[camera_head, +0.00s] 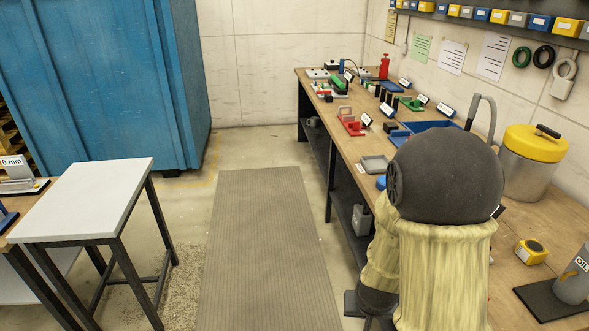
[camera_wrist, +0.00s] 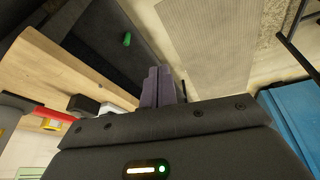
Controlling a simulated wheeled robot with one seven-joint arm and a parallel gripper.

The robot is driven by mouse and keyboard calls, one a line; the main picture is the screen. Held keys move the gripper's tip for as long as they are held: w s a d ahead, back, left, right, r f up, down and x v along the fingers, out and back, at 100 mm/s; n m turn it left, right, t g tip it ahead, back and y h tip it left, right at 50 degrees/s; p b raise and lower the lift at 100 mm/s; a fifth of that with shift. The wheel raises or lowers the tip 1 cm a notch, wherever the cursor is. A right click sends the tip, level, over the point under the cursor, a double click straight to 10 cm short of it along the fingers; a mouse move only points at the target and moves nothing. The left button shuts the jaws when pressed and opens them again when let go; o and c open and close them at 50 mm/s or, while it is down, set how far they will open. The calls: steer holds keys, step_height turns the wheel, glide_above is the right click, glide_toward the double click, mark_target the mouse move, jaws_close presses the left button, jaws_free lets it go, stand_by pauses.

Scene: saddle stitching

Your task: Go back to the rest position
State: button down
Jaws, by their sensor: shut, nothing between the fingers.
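In the wrist view my gripper (camera_wrist: 158,72) shows as two grey-purple fingers side by side, closed together with nothing between them. The fingers point past the wooden edge of the workbench (camera_wrist: 75,68) towards the floor and the ribbed mat (camera_wrist: 215,45). In the head view my arm, with its dark round joint and cream cover, stands at the right in front of the workbench (camera_head: 340,128). My fingers cannot be made out there.
The ribbed mat (camera_head: 263,245) lies clear along the aisle. A white-topped table (camera_head: 88,195) stands left, with a blue cabinet (camera_head: 100,85) behind it. The bench holds a red fixture (camera_head: 350,123), a blue tray (camera_head: 428,128), a yellow-lidded canister (camera_head: 533,155) and an oil can (camera_head: 574,280).

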steer(key=s+a+r+n+g+y, duration=0.1)
steer(key=s+r, duration=0.4)
steer(key=r, duration=0.4)
steer(key=shift+s+a+r, duration=0.3)
steer(key=shift+s, duration=0.05)
